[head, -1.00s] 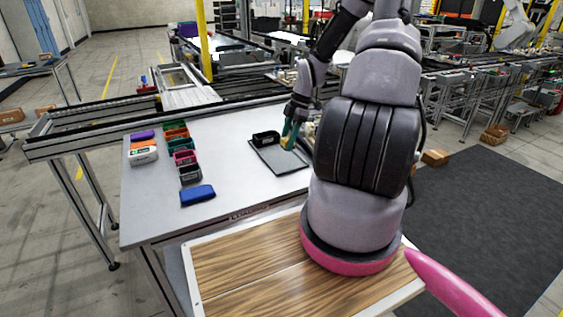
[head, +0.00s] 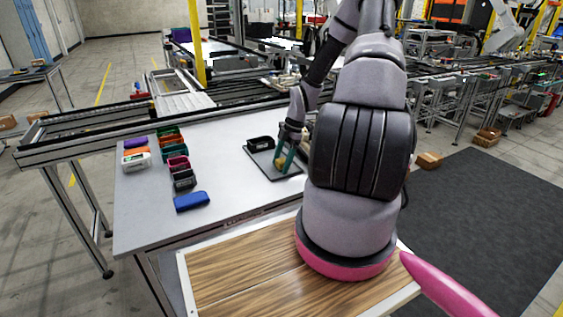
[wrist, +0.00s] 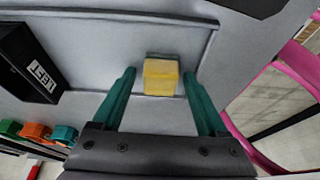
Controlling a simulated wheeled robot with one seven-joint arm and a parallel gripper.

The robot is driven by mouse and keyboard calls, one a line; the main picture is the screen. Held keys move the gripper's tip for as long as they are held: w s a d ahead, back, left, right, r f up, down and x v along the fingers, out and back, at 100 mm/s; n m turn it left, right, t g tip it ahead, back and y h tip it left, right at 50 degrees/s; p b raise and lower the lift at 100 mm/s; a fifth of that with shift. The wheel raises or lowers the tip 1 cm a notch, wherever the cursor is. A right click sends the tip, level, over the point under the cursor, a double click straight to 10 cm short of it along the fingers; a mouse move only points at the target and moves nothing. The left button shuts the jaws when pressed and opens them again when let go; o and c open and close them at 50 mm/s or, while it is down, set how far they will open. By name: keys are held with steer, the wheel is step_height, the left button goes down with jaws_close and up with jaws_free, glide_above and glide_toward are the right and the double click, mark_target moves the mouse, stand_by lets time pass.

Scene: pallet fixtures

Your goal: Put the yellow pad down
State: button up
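The yellow pad (wrist: 161,77) is a small block with a grey-green strip along its far side. In the wrist view it sits on the grey tray (wrist: 105,110), with gaps on both sides between it and my fingers. My gripper (wrist: 160,76) has two teal fingers, spread open and holding nothing. In the head view, my gripper (head: 286,160) is low over the tray (head: 262,167), and the yellow pad (head: 280,162) is partly hidden by a finger.
A black open box (head: 260,143) stands at the tray's back; its pale lettering shows in the wrist view (wrist: 30,65). Several coloured bins (head: 178,164) and a blue block (head: 192,201) stand left on the table (head: 225,190). The table between them and the tray is clear.

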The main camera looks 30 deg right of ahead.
steer(key=v, duration=1.2)
steer(key=s+a+r+m+h, duration=0.2)
steer(key=a+r+m, duration=0.15)
steer(key=r, duration=0.25)
steer(key=s+a+r+m+h, duration=0.1)
steer(key=a+r+m, duration=0.1)
steer(key=r+m, duration=0.35)
steer(key=s+a+r+m+t, duration=0.3)
steer(key=s+a+r+m, duration=0.3)
steer(key=s+r, duration=0.2)
steer(key=s+a+r+m+t+y, duration=0.1)
steer(key=s+a+r+m+t, duration=0.3)
steer(key=s+r, duration=0.5)
step_height(320, 180, up, 3)
steer(key=a+m, duration=0.2)
steer(key=m, duration=0.1)
steer(key=shift+r+m, duration=0.2)
steer(key=shift+m, duration=0.1)
steer(key=shift+w+d, duration=0.1)
steer(key=shift+c, duration=0.3)
